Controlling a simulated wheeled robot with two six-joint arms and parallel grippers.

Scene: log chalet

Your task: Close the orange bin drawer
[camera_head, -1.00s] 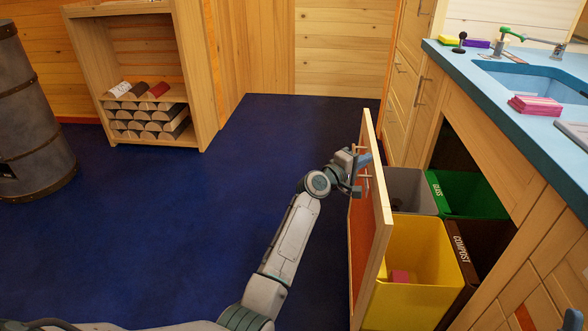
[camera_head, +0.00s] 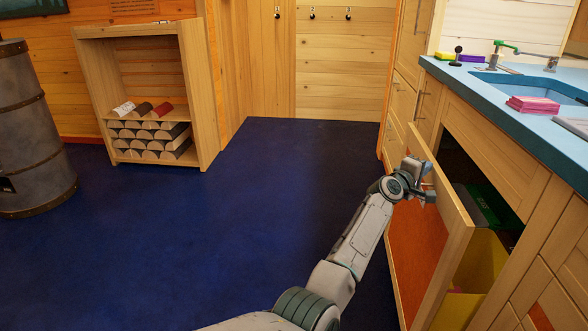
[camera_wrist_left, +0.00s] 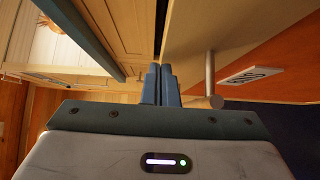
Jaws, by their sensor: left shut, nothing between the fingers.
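The bin drawer (camera_head: 417,248) has an orange front panel in a pale wood frame. A yellow bin (camera_head: 484,265) and a dark green bin (camera_head: 478,205) show inside. My left gripper (camera_head: 428,182) is at the upper far part of the drawer front. In the left wrist view its blue fingers (camera_wrist_left: 160,80) are shut and empty, beside the drawer's round bar handle (camera_wrist_left: 210,82). Whether the fingers touch the front is unclear. My right gripper is not in view.
The blue counter (camera_head: 493,97) with a sink runs along the right above the drawer. A log shelf (camera_head: 205,110) and a grey metal barrel (camera_head: 32,150) stand at the left. The dark blue floor (camera_head: 240,215) between is clear.

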